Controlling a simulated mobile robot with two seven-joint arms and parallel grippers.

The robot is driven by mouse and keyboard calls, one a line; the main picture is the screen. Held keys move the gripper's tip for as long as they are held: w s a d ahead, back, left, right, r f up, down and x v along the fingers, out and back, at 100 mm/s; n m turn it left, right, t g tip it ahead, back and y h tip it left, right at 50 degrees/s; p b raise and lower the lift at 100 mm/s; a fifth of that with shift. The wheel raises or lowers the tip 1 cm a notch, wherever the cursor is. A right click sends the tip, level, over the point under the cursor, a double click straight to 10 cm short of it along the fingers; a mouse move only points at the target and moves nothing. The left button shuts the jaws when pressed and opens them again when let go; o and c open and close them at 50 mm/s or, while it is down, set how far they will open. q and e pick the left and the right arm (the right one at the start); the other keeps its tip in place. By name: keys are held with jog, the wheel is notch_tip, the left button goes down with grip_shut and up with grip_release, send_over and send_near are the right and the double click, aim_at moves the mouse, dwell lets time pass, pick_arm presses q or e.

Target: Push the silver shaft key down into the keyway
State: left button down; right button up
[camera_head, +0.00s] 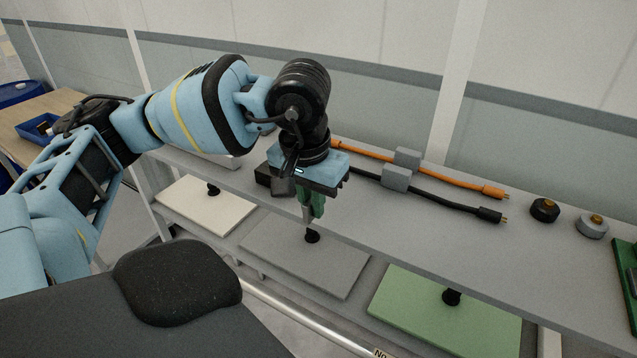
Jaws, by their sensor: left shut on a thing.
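My left gripper (312,207) points down at the front edge of the grey shelf, above the grey panel (285,252). Its green fingers are shut on a small silver-grey piece (307,215), mostly hidden by the fingers. I cannot tell whether this piece is the silver shaft key. Just below it, a black knob-like fitting (312,237) stands on the grey panel. I cannot tell whether the piece touches it. I cannot make out a keyway. My right gripper is not in view.
An orange cable (440,178) and a black cable (445,203) run through grey blocks on the shelf (400,230). Two round knobs (544,209) (592,226) and a green board (629,275) lie right. White (190,205) and green (420,318) panels with black fittings lie below.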

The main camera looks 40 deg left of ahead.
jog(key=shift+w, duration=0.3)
pick_arm(q)
jog(key=shift+d, duration=0.1)
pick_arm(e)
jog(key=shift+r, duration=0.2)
